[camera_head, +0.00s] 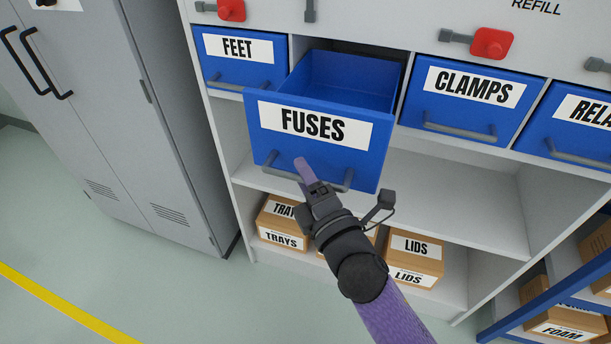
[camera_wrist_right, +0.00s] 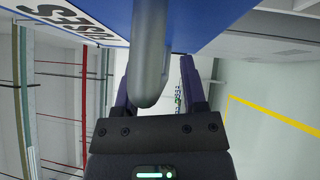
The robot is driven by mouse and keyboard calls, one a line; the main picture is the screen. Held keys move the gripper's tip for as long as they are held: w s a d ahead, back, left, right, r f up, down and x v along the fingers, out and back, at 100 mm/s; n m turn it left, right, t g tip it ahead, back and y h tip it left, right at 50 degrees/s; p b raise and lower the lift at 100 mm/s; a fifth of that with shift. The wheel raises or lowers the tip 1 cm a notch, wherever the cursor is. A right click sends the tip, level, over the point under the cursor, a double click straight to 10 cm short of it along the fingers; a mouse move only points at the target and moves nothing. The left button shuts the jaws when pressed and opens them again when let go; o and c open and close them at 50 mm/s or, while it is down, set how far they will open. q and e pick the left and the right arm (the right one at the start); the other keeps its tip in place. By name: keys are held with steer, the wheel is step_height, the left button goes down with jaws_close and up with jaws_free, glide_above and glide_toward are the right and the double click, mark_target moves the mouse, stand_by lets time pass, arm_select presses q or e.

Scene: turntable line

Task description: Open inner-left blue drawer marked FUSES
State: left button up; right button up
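The blue drawer marked FUSES (camera_head: 272,142) is pulled well out of the cabinet, and its empty-looking inside (camera_head: 345,75) shows from above. Its grey bar handle (camera_head: 341,181) runs along the lower front. My right gripper (camera_head: 309,178) is at the left part of this handle. In the right wrist view, the handle (camera_wrist_right: 152,45) lies between the two dark fingers of the right gripper (camera_wrist_right: 155,85). The fingers stand apart, with a gap between the handle and the right finger. Contact with the left finger is unclear. My left gripper is not in view.
Shut blue drawers FEET (camera_head: 238,72), CLAMPS (camera_head: 470,98) and RELA… (camera_head: 572,120) share the row. Red latches (camera_head: 490,43) sit above. Boxes (camera_head: 412,258) stand on the bottom shelf. A grey locker (camera_head: 95,125) is left; a blue rack (camera_head: 550,295) is right.

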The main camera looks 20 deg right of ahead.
steer(key=shift+s, duration=0.1)
steer(key=v, duration=0.9)
steer(key=shift+s+b, duration=0.3)
steer(key=shift+s, duration=0.1)
steer(key=shift+d+f, duration=0.1)
steer(key=shift+d, duration=0.05)
steer(key=s+d+f+m+g+h, duration=0.1)
steer(key=s+f+m+g, duration=0.25)
steer(key=f, duration=0.75)
steer(key=s+d+f+m+g+h, duration=0.1)
steer(key=s+f+m+g, duration=0.25)
steer(key=f, duration=0.65)
steer(key=s+f+m+g+h, duration=0.1)
steer(key=s+f+m+g, duration=0.3)
steer(key=f, duration=0.7)
steer(key=s+d+f+m+g, duration=0.2)
steer(key=s+f+m+g, duration=0.2)
steer(key=s, duration=0.5)
steer(key=s+d+f+m+g+h, duration=0.1)
steer(key=s+d+f+m+g, duration=0.1)
steer(key=s+f, duration=0.4)
steer(key=s+m+g, duration=0.1)
steer(key=s+m, duration=0.1)
steer(key=s, duration=0.1)
steer(key=shift+g, duration=0.4)
